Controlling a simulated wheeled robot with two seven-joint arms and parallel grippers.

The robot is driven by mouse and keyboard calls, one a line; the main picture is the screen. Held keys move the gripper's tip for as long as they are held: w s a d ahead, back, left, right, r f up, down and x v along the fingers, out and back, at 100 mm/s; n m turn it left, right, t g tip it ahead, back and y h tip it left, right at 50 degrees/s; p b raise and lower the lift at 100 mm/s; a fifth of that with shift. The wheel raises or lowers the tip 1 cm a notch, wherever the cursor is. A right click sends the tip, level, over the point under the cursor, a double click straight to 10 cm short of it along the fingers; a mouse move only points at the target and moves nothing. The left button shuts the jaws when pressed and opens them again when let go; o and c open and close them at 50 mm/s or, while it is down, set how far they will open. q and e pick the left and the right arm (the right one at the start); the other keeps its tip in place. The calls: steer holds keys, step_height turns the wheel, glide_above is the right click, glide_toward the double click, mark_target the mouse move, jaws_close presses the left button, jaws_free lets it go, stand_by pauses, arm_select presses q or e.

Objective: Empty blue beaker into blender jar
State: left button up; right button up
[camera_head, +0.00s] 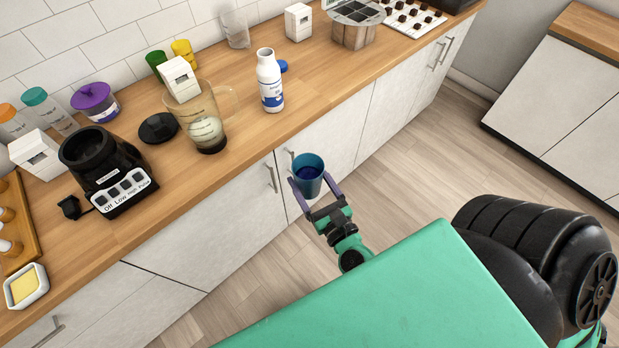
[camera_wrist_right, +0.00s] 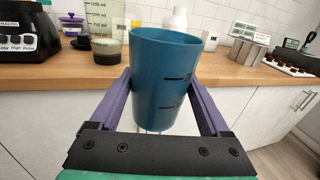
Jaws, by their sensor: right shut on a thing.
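My right gripper (camera_head: 314,189) is shut on the blue beaker (camera_head: 308,170) and holds it upright in front of the counter's edge, over the floor. The beaker (camera_wrist_right: 161,80) also fills the middle of the right wrist view, between the two purple fingers (camera_wrist_right: 161,97). From above, its inside looks dark blue. The blender jar (camera_head: 206,122) stands on the counter to the beaker's upper left, apart from it, with some pale contents and a dark base. A white box overlaps the jar's rim in the head view. The jar (camera_wrist_right: 109,40) also shows behind the beaker in the wrist view. My left gripper is out of view.
The black blender base (camera_head: 105,170) stands on the counter left of the jar, with a black lid (camera_head: 158,128) between them. A white and blue bottle (camera_head: 269,80) stands right of the jar. Cabinet doors lie below the counter edge.

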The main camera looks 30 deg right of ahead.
mark_target(310, 168)
step_height(310, 168, up, 5)
steer(key=p, duration=0.4)
steer(key=shift+r, duration=0.2)
arm_select(q)
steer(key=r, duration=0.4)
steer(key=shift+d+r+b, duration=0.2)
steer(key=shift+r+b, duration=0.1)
steer(key=shift+b, duration=0.05)
arm_select(e)
steer(key=shift+f, duration=0.35)
